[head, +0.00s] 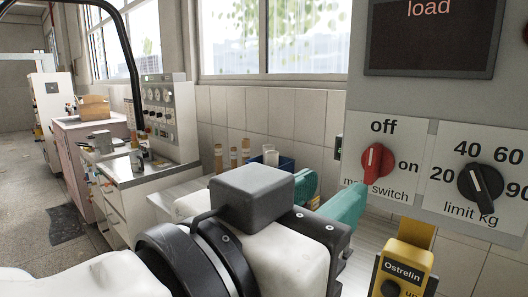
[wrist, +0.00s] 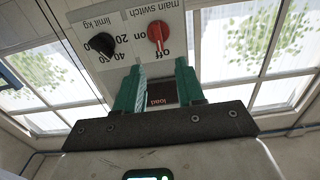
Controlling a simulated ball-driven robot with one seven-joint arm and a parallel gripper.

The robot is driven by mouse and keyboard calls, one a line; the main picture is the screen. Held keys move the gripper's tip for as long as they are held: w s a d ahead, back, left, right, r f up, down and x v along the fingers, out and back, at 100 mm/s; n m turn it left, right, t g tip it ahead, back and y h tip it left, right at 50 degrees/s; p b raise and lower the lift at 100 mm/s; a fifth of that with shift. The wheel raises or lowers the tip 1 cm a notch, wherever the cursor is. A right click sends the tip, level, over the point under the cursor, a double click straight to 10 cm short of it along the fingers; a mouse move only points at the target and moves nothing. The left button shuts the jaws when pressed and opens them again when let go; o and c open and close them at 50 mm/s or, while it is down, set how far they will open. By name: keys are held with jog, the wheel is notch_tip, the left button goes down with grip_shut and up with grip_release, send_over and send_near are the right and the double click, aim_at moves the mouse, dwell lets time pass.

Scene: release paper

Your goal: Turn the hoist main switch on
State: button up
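The main switch is a red knob (head: 376,160) on a white plate of the grey hoist panel, with "off" above it and "on" to its right. Its handle stands about upright, toward "off". In the upside-down wrist view the red knob (wrist: 158,33) shows just beyond my fingertips, its handle toward "off". My gripper (head: 335,186) has teal fingers and is left of and below the knob in the head view. In the wrist view my gripper (wrist: 160,68) is open and empty, its fingers apart and not visibly touching the knob.
A black limit knob (head: 481,187) sits right of the switch, and a dark load display (head: 430,38) above it. A yellow Ostrelin pendant (head: 403,268) hangs below the panel. Behind my gripper are a blue bin (head: 286,163) and a counter. Windows line the wall.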

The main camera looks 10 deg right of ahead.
aim_at(370, 164)
jog(key=p+x, duration=0.2)
jog(key=x, duration=0.8)
jog(key=shift+d+p, duration=0.2)
jog(key=shift+p, duration=0.1)
jog(key=shift+c, duration=0.4)
grip_shut()
